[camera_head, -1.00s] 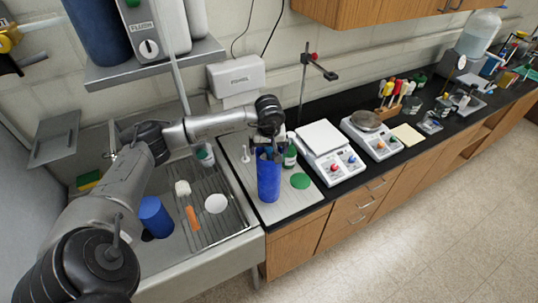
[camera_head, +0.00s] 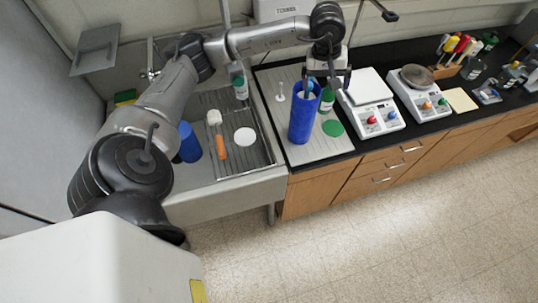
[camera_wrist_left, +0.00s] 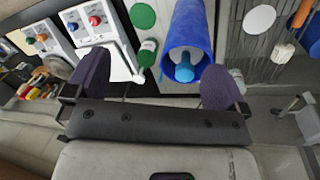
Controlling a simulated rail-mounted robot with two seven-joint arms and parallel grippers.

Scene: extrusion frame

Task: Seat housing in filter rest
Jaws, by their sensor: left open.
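A tall blue cylinder, likely the housing (camera_head: 302,122), stands upright on the grey ribbed board beside the sink. Its open top shows a light blue piece inside. My left gripper (camera_head: 326,84) is open and empty, just above and behind the cylinder's top. In the left wrist view the open cylinder mouth (camera_wrist_left: 187,35) lies between the two spread fingers, nearer one of them, apart from the palm. A second, shorter blue cylinder (camera_head: 188,143) stands tilted in the sink. I cannot tell which part is the filter rest. My right gripper is not in view.
A green-capped bottle (camera_head: 327,99) and a green disc (camera_head: 333,128) are close beside the cylinder. A white scale (camera_head: 369,100) stands to the right. The sink holds a white disc (camera_head: 244,137) and an orange-handled brush (camera_head: 219,140). The board's front is clear.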

